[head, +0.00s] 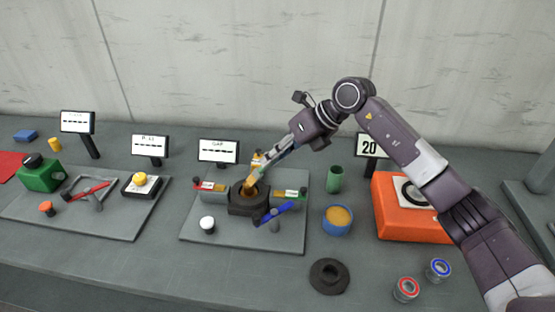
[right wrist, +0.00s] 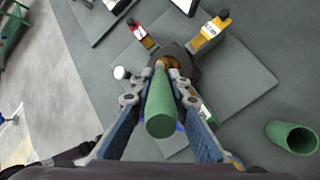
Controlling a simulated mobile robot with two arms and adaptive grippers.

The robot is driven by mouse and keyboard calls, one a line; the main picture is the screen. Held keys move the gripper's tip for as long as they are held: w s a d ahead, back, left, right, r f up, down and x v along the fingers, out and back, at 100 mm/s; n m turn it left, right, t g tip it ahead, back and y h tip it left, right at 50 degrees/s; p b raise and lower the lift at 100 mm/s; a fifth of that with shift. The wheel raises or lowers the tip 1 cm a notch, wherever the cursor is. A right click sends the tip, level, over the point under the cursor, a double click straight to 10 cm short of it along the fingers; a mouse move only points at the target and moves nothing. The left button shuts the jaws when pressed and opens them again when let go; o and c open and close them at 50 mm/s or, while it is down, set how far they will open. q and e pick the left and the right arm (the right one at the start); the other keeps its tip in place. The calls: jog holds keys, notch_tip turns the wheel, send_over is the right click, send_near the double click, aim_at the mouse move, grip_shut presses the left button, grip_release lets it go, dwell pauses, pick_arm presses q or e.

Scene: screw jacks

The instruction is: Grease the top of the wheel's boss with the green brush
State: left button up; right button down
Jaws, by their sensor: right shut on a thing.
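My right gripper (head: 260,162) is shut on the green brush (right wrist: 160,108), whose thick green handle shows between the fingers in the right wrist view. The brush points down at the dark round body (head: 240,208) on the middle plate, over its brass-coloured centre (right wrist: 171,62). Whether the bristles touch it is hidden. A black disc with a raised, holed boss (head: 329,274), which looks like a wheel, lies on the bench at front right, apart from the brush. A blue pot (head: 338,228) holds tan grease. My left gripper is not in view.
A green cup (head: 335,179) stands behind the pot, and an orange box (head: 400,222) is to the right. Red and blue ringed tins (head: 406,290) sit at the front right. A second plate (head: 125,222) with fittings lies left. Signs stand behind.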

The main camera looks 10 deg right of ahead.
jog(key=shift+s+d+f+b, duration=0.25)
jog(key=shift+s+d+b, duration=0.2)
jog(key=shift+s, duration=0.25)
dwell(1.1)
jog(key=shift+a, duration=0.1)
jog(key=shift+r+p, duration=1.7)
jog(key=shift+r, duration=1.3)
jog(key=shift+w+r, duration=0.1)
jog(key=shift+r+p, duration=0.95)
jog(key=shift+r, duration=0.5)
